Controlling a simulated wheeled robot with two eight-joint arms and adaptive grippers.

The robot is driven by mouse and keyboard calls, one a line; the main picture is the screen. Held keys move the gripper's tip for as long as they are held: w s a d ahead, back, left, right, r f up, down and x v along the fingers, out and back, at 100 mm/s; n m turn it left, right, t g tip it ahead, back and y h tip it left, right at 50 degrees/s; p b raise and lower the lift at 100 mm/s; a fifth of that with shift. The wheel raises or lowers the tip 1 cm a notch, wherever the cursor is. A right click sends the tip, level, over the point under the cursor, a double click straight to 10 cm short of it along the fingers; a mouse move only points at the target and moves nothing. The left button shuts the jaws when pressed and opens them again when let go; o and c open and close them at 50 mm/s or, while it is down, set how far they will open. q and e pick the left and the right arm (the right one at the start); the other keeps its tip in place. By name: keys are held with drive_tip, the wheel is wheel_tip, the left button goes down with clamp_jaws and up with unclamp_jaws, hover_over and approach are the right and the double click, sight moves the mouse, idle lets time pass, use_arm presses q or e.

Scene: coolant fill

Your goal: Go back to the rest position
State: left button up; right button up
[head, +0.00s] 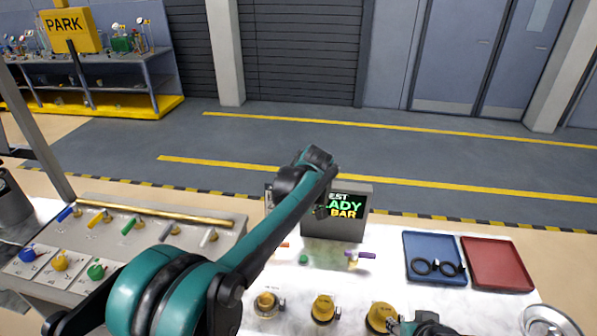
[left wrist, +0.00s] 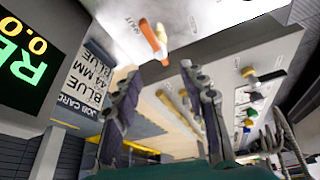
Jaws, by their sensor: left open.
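My left arm reaches in from the lower left of the head view, over the work surface to a display box (head: 337,225). My left gripper (head: 322,211) is small and partly hidden in front of that box. In the left wrist view its two fingers (left wrist: 160,88) stand apart with nothing between them. An orange-handled valve (left wrist: 154,38) lies beyond the fingertips, apart from them. What seems to be part of my right gripper (head: 422,326) shows at the bottom edge of the head view, beside a yellow-capped fitting (head: 382,317); its fingers are not clear.
A manifold panel (head: 205,257) with several coloured levers stands left. A purple-handled valve (head: 360,254) and more yellow-capped fittings (head: 323,307) sit on the white table. A blue tray (head: 430,246) with black rings and a red tray (head: 497,263) lie right. Floor behind is clear.

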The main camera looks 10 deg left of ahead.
use_arm(q)
drive_tip(key=s+a+f+m+t+h, duration=0.1)
drive_tip(key=s+a+m+t+h, duration=0.1)
drive_tip(key=s+m, duration=0.5)
drive_tip(key=s+a+f+m+t+h, duration=0.1)
drive_tip(key=s+m+t, duration=0.3)
drive_tip(key=s, duration=1.3)
drive_tip(key=a+m+h, duration=0.1)
drive_tip(key=m, duration=0.2)
drive_tip(key=shift+s+a+m, duration=0.25)
drive_tip(key=shift+s+m, duration=0.05)
drive_tip(key=shift+m, duration=0.1)
